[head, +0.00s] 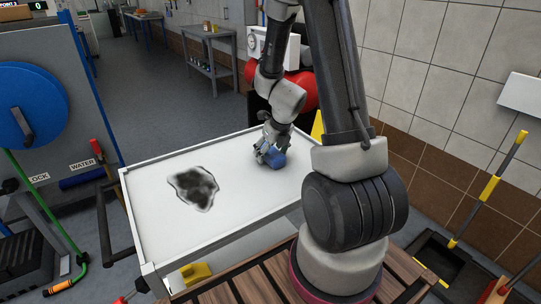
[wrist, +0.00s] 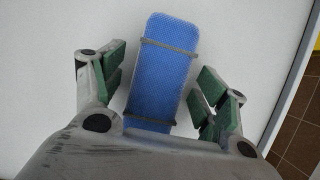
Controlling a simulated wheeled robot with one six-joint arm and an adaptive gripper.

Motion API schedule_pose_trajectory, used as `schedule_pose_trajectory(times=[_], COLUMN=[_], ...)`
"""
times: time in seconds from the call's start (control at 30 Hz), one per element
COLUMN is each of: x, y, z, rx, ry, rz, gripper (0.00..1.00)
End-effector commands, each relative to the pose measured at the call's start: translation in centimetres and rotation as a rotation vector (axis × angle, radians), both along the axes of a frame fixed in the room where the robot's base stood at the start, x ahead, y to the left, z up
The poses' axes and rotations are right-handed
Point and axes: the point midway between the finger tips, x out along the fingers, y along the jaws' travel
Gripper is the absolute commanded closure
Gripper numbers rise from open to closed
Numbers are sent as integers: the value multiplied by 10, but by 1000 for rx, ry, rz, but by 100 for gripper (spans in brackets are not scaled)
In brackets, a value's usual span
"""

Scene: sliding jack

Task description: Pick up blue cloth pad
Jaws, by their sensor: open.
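The blue cloth pad (wrist: 164,70) is a long blue block with two grey bands around it, on the white table top. In the wrist view my gripper (wrist: 158,90) is open, with one green-padded finger on each side of the pad. A gap shows on both sides between finger and pad. In the head view the pad (head: 277,160) is partly hidden by my gripper (head: 268,157), which is low over the table's right part. Whether the fingers reach the table cannot be told.
The white table (head: 150,220) has a raised rim and a dark, irregular stain (head: 194,188) left of my gripper. A tiled wall (head: 450,90) stands at the right. A blue reel (head: 28,105) and a grey shelf (head: 208,55) stand beyond the table.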

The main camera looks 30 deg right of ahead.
Motion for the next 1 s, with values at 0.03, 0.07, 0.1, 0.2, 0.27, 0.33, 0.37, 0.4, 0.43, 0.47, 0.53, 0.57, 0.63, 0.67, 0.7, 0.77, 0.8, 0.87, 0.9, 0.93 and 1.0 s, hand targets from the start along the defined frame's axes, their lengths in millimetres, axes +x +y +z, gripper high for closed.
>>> schedule_pose_trajectory(times=[0.03, 0.07, 0.1, 0.2, 0.27, 0.33, 0.37, 0.4, 0.43, 0.47, 0.53, 0.57, 0.63, 0.67, 0.7, 0.77, 0.8, 0.87, 0.9, 0.93, 1.0], x=[0, 0, 0, 0, 0, 0, 0, 0, 0, 0, 0, 0, 0, 0, 0, 0, 0, 0, 0, 0, 0], y=[0, 0, 0, 0, 0, 0, 0, 0, 0, 0, 0, 0, 0, 0, 0, 0, 0, 1, 1, 1, 1], z=[0, 0, 0, 0, 0, 0, 0, 0, 0, 0, 0, 0, 0, 0, 0, 1, 2, 4, 6, 8, 14], rx=[0, 0, 0, 0, 0, 1, 1, 0, 0, 0, 0, 0, 0, 0, 0, 0, 0, 0, 0, 0, 0], ry=[0, 0, 0, 0, 0, 0, 0, 0, 0, 0, 0, 0, 0, 0, 0, 0, -1, -1, -1, -1, -2], rz=[0, 1, 1, 1, 1, 1, 1, 2, 2, 2, 2, 2, 2, 2, 2, 2, 3, 3, 5, 4, 8], gripper=[27, 27, 27, 30, 41, 54, 60, 67, 72, 76, 76, 76, 76, 76, 76, 76, 76, 76, 76, 76, 76])
